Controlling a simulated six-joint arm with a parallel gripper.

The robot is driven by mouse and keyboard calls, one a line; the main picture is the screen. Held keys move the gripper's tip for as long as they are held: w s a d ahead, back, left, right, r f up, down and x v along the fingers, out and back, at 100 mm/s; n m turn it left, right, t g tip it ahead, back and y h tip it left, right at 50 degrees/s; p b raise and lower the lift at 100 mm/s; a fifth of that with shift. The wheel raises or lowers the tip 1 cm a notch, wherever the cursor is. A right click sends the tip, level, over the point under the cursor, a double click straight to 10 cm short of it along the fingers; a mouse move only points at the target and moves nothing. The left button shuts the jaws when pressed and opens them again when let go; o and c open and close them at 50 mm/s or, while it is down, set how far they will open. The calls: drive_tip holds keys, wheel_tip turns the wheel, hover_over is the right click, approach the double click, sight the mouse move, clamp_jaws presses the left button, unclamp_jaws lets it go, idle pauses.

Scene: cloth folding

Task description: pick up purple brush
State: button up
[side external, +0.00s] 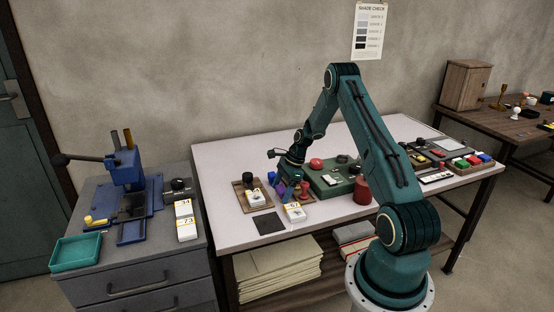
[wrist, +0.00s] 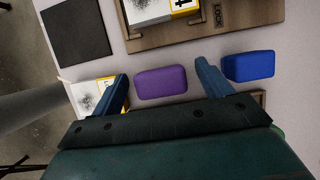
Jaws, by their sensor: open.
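The purple brush (wrist: 161,83) shows in the wrist view as a rounded purple block on the pale table top. It lies between the two blue fingers of my gripper (wrist: 162,72), with a gap on each side. My gripper is open and holds nothing. In the side view the purple brush (side external: 282,189) is a small patch just under my gripper (side external: 289,182), partly hidden. I cannot tell the exact height of the fingers above the table.
A blue block (wrist: 248,65) lies just outside the right finger. A white and yellow box (wrist: 88,97) is beside the left finger. A wooden tray (wrist: 150,40) and a dark square (wrist: 77,33) lie beyond. A green case (side external: 330,187) stands to the right.

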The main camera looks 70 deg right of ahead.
drive_tip(key=c, duration=1.1)
drive_tip(key=shift+r, duration=0.15)
wheel_tip(320, 180, up, 20)
drive_tip(key=shift+f, duration=0.1)
idle(0.5)
drive_tip(key=o, duration=0.5)
drive_tip(key=c, duration=0.4)
hover_over(282, 188)
drive_tip(key=w+a, duration=0.4)
drive_tip(key=w, duration=0.1)
drive_tip(key=f, duration=0.9)
drive_tip(key=shift+a+f, duration=0.2)
